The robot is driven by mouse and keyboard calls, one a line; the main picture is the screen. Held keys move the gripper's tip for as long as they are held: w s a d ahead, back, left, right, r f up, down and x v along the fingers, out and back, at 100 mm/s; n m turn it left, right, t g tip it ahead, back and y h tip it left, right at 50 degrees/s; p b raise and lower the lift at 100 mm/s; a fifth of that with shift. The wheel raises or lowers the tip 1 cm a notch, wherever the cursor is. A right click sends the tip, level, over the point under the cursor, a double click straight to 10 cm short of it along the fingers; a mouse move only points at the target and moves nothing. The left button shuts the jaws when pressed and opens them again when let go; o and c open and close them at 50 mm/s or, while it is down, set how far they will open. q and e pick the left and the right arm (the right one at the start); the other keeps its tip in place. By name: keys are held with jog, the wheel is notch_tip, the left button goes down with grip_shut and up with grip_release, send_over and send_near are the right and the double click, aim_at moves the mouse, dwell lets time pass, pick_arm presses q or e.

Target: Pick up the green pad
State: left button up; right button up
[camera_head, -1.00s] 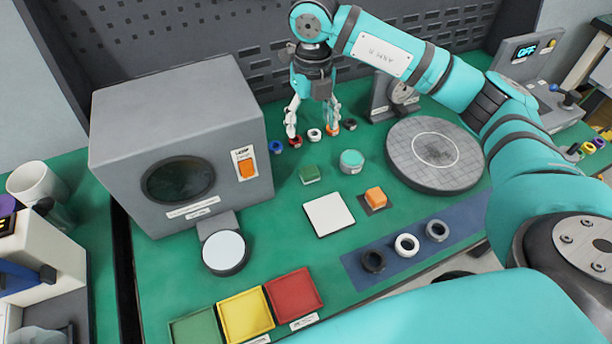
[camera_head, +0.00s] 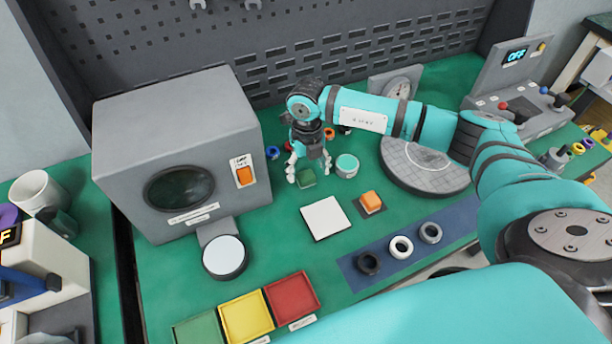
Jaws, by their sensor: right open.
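The green pad (camera_head: 306,180) is a small dark-green block on the green bench top, to the right of the grey box machine. My right gripper (camera_head: 308,172) points down at it with the fingers apart. One finger shows on each side of the pad in the picture. The gripper covers part of the pad's far side; I cannot tell whether the fingers touch it or how high they are. My left gripper is not in view.
A teal-topped round container (camera_head: 347,166) stands close to the right of the gripper. A white square plate (camera_head: 325,218) and an orange block (camera_head: 370,201) lie nearer. The grey box machine (camera_head: 215,120) stands left. Several small rings lie behind the gripper.

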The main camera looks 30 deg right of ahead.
aim_at(306, 176)
jog(key=shift+w+f+p, duration=0.2)
jog(key=shift+f+p, duration=0.1)
jog(key=shift+f, duration=1.55)
jog(key=c, duration=1.2)
jog(key=shift+c, duration=0.2)
jog(key=shift+r, duration=0.15)
jog(key=shift+r, duration=0.45)
notch_tip(306, 176, up, 2)
jog(key=shift+r+b, duration=0.25)
jog(key=shift+b, duration=0.55)
jog(key=s+a+b, duration=0.1)
jog(key=s, duration=0.4)
jog(key=s+a+r+b, duration=0.1)
jog(key=s+a, duration=0.1)
jog(key=s, duration=0.3)
jog(key=s+a+b, duration=0.1)
jog(key=s, duration=0.4)
jog(key=shift+s+a+r, duration=0.15)
jog(key=shift+a+r, duration=0.05)
jog(key=shift+a, duration=0.2)
